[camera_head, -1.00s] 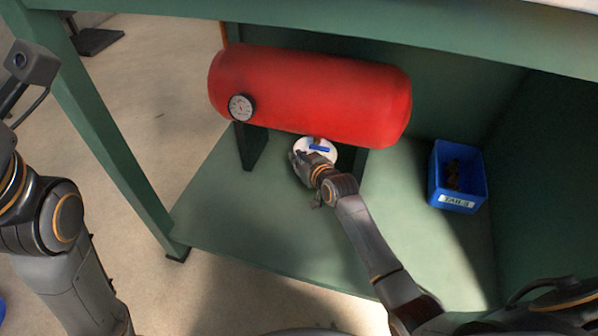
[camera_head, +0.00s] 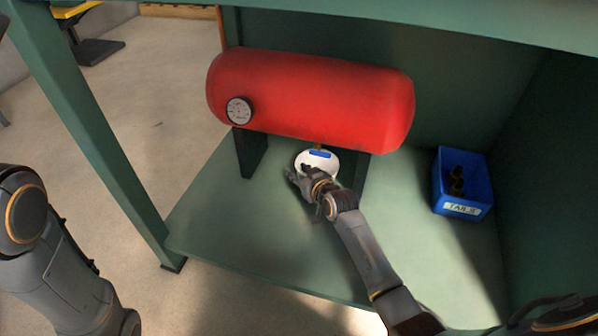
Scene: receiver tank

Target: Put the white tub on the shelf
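The white tub (camera_head: 326,166) is round and sits under the red tank, on or just above the green shelf (camera_head: 240,225). A blue thing (camera_head: 319,154) shows at its top, below a small brass fitting of the tank. My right gripper (camera_head: 297,174) is at the near left edge of the tub, its fingers partly over the rim. I cannot tell whether its fingers are closed on the tub. My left arm shows at the left edge, but its gripper is outside the view.
The red tank (camera_head: 310,95) with a dial gauge (camera_head: 239,111) stands on dark supports over the shelf. A labelled blue bin (camera_head: 462,182) with brown parts stands at right. A green post (camera_head: 100,140) rises at left. The front left shelf is clear.

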